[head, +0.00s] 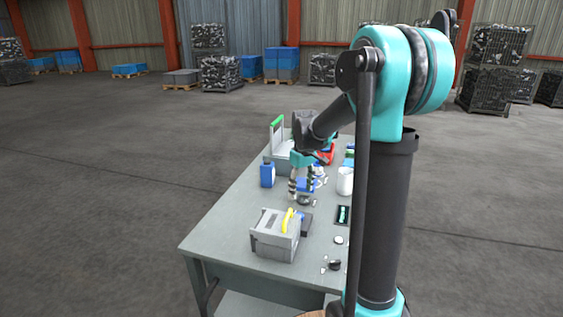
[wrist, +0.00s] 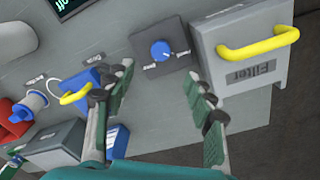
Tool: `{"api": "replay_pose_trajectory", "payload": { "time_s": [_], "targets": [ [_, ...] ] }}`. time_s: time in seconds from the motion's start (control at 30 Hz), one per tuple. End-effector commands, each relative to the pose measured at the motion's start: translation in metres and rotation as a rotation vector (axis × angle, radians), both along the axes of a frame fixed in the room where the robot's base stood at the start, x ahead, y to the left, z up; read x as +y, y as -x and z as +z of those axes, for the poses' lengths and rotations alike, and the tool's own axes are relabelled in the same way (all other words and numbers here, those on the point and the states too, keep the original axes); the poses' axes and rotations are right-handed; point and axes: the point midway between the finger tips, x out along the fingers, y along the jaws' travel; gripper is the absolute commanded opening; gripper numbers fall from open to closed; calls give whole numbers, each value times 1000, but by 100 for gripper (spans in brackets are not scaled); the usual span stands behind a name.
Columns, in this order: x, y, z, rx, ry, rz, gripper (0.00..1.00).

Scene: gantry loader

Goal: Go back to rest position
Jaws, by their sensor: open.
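My gripper (head: 301,192) hangs above the middle of the grey-green table (head: 225,222) in the head view, fingers pointing down. In the wrist view the two fingers of my gripper (wrist: 158,80) are spread apart, with nothing between them. A dark panel with a blue knob (wrist: 161,50) lies beyond the fingertips, apart from them. The grey box labelled Filter, with a yellow handle (wrist: 258,43), is to the right of the fingers in the wrist view. In the head view this grey box (head: 275,240) stands nearer the table's front edge than my gripper.
A blue box (head: 267,175) stands left of my gripper, and a white cup (head: 345,181) stands right. A blue part with a yellow handle (wrist: 75,97) is near the left finger. Behind is a green-topped frame (head: 277,123). The floor (head: 120,160) left of the table is clear.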

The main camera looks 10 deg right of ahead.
Motion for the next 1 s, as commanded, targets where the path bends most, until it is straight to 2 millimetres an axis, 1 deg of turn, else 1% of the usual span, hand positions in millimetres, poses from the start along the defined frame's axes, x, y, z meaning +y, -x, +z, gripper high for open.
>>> {"api": "replay_pose_trajectory", "payload": {
  "time_s": [0.03,0.4,0.6,0.83,0.87,1.0],
  "targets": [
    [-3,8,-1,-27,-3,-27,55],
    [-24,69,-11,-335,-77,-327,55],
    [-31,95,-16,-459,-129,-443,55],
    [-37,121,-21,-566,-184,-545,55],
    [-37,127,-25,-559,-184,-551,55],
    [-37,165,-50,-476,-159,-552,55]
  ]
}}
